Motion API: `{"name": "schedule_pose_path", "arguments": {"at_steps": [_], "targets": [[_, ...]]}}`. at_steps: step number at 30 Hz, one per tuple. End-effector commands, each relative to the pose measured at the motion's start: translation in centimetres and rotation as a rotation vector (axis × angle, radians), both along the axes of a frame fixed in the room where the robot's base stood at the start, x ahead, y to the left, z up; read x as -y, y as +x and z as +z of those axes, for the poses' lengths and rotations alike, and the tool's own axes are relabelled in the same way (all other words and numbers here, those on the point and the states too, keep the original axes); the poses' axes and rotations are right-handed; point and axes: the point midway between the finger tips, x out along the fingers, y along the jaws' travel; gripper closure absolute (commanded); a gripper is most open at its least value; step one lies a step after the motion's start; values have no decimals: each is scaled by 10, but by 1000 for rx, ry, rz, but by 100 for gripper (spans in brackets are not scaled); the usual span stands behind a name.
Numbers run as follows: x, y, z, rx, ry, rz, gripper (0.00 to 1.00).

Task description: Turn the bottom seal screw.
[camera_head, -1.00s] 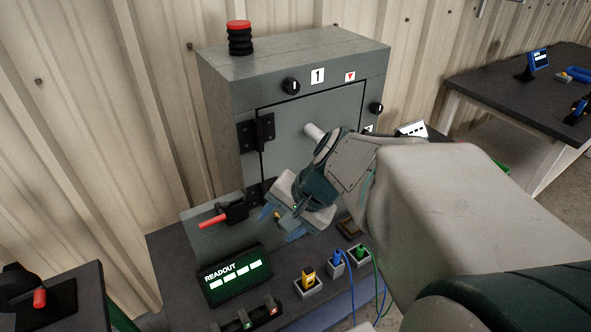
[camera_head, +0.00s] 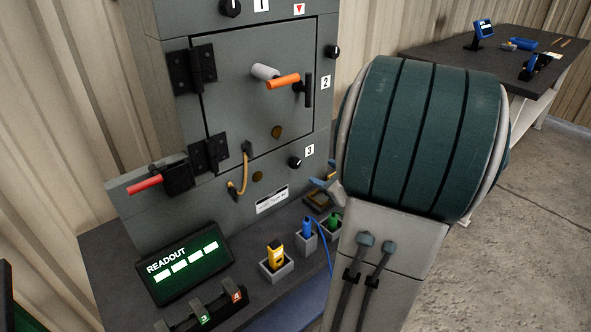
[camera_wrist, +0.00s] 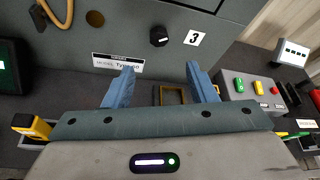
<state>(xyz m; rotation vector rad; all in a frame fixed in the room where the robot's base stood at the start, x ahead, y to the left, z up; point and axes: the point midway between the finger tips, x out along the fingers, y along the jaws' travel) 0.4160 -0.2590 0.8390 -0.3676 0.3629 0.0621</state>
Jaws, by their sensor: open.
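The bottom seal screw (camera_head: 295,162) is a round black knob with a pale mark, beside the "3" label (camera_head: 310,150) on the cabinet's lower front, below the door. In the wrist view the screw (camera_wrist: 159,36) shows just beyond the fingertips, roughly centred between them, with its "3" label to its right. My gripper (camera_wrist: 160,68) is open, its two blue fingers apart with nothing between them. In the head view my gripper (camera_head: 326,178) is partly hidden behind my arm, low and right of the screw, and apart from it.
The door (camera_head: 235,100) has an orange-ended handle (camera_head: 283,81). A yellow cable (camera_head: 238,187) hangs left of the screw. The readout (camera_head: 187,262), a yellow plug (camera_head: 275,254) and a blue plug (camera_head: 307,228) stand on the bench below. A second table (camera_head: 450,55) is at right.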

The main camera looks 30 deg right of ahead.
Motion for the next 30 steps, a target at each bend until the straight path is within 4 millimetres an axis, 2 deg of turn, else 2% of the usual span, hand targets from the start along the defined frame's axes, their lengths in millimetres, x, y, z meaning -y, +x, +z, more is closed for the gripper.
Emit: {"name": "schedule_pose_path", "arguments": {"at_steps": [5,12,18,24,30], "targets": [[-2,28,-12,0,1,6,48],[-2,77,-31,-1,2,7,48],[-2,107,-42,-1,0,6,48],[-2,122,-46,-1,-2,5,48],[-2,123,-46,-1,-2,5,48]]}}
